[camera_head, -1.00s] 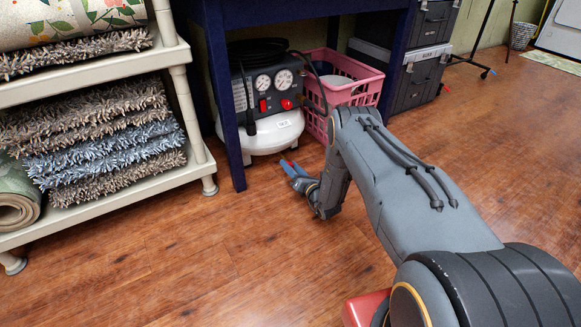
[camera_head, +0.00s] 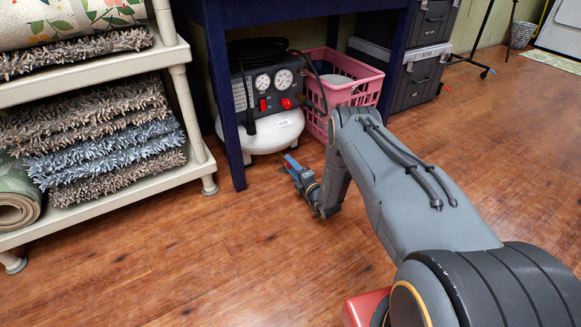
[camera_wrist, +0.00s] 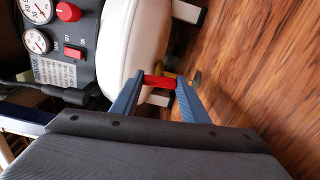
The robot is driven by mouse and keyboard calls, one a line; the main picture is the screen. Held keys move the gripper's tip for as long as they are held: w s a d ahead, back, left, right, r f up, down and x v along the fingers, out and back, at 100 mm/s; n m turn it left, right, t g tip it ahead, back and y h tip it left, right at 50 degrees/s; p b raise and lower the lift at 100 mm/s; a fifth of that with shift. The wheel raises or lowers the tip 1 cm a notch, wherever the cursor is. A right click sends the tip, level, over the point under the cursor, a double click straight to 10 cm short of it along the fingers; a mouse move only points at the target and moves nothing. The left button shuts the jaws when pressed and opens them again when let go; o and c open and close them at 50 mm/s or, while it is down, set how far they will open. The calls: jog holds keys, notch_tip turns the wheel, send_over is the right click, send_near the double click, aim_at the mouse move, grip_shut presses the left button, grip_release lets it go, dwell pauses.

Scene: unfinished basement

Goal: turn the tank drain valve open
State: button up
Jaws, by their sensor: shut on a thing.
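The air compressor's white tank (camera_head: 268,132) stands on the floor under the blue workbench. It also shows in the wrist view (camera_wrist: 122,48). In the wrist view a red valve handle (camera_wrist: 160,82) sits beside the tank's underside, crosswise between my blue fingertips. My gripper (camera_wrist: 158,92) is shut on the red handle, one finger at each end.
A gauge panel (camera_head: 268,88) is above the tank. A pink basket (camera_head: 342,92) stands right of it. The blue bench leg (camera_head: 232,150) and a shelf of rugs (camera_head: 205,160) are to the left. Floor in front is clear.

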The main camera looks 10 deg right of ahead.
jog(key=shift+m, duration=0.6)
jog(key=o, duration=1.1)
jog(key=shift+c, duration=0.2)
jog(key=shift+p+v, duration=1.85)
jog(key=shift+v, duration=2.1)
